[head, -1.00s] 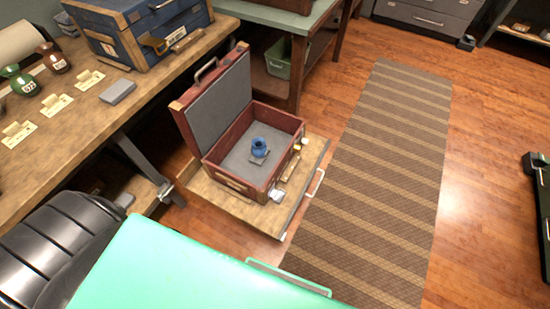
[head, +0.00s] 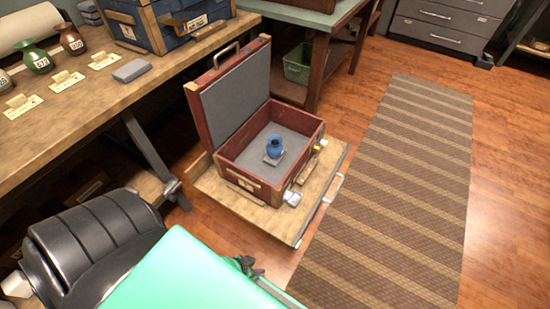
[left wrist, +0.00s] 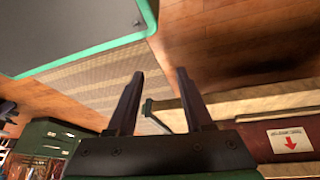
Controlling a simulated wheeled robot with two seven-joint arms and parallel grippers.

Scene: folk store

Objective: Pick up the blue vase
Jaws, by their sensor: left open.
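The small blue vase (head: 275,146) stands upright on a small grey base inside an open red-brown case (head: 242,175) with grey lining. The case sits on a low wooden board, lid raised at the left. My left gripper (head: 248,266) shows only as a small dark part past the edge of my green body, in front of the case and well short of the vase. In the left wrist view its two dark fingers (left wrist: 160,75) are apart with nothing between them. The vase is not seen in that view. My right gripper is not in view.
The workbench (head: 90,105) at the left holds a blue case (head: 180,30), several small vases and cards. A black stool seat (head: 95,240) is at the lower left. The wooden board (head: 255,222) has a metal handle. A striped rug (head: 400,190) lies clear at the right.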

